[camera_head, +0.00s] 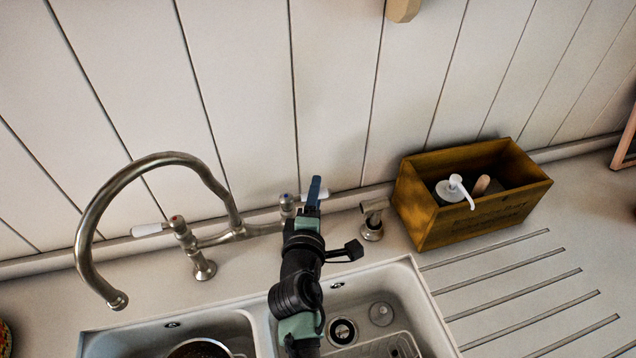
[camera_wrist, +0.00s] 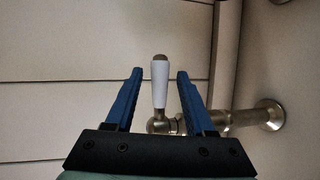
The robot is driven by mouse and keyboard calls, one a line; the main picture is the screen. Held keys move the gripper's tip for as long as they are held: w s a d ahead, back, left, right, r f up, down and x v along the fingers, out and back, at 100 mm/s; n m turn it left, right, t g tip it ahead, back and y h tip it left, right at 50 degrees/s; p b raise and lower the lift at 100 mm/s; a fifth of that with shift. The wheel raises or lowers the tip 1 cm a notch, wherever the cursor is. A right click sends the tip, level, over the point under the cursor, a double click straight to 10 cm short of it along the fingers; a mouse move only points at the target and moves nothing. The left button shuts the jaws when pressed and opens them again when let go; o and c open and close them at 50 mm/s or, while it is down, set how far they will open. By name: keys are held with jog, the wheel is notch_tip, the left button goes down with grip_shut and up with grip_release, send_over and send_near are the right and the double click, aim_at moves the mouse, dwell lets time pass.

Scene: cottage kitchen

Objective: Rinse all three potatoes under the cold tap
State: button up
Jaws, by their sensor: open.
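The metal tap (camera_head: 150,165) has a high curved spout, and no water shows at its mouth. The left handle (camera_head: 150,229) has a white lever and a red mark. The cold handle (camera_head: 287,204), with a blue mark, is partly hidden by my gripper (camera_head: 315,185). In the wrist view, the white lever (camera_wrist: 160,85) stands upright between my gripper's blue fingers (camera_wrist: 160,74), with a gap on each side. My gripper is open and empty. No potatoes can be made out. A round vessel (camera_head: 200,349) shows partly in the left basin, its contents unclear.
The right basin (camera_head: 425,318) holds a drain (camera_head: 343,331) and a light rack (camera_head: 392,347). A short metal fitting (camera_head: 372,222) stands behind it. A wooden box (camera_head: 470,222) with a white pump bottle (camera_head: 453,189) sits right. The grooved drainboard (camera_head: 510,285) is clear.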

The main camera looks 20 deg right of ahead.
jog(key=shift+x, duration=1.95)
jog(key=shift+d, duration=0.1)
grip_shut()
jog(key=shift+s+f, duration=0.1)
jog(key=shift+f, duration=0.1)
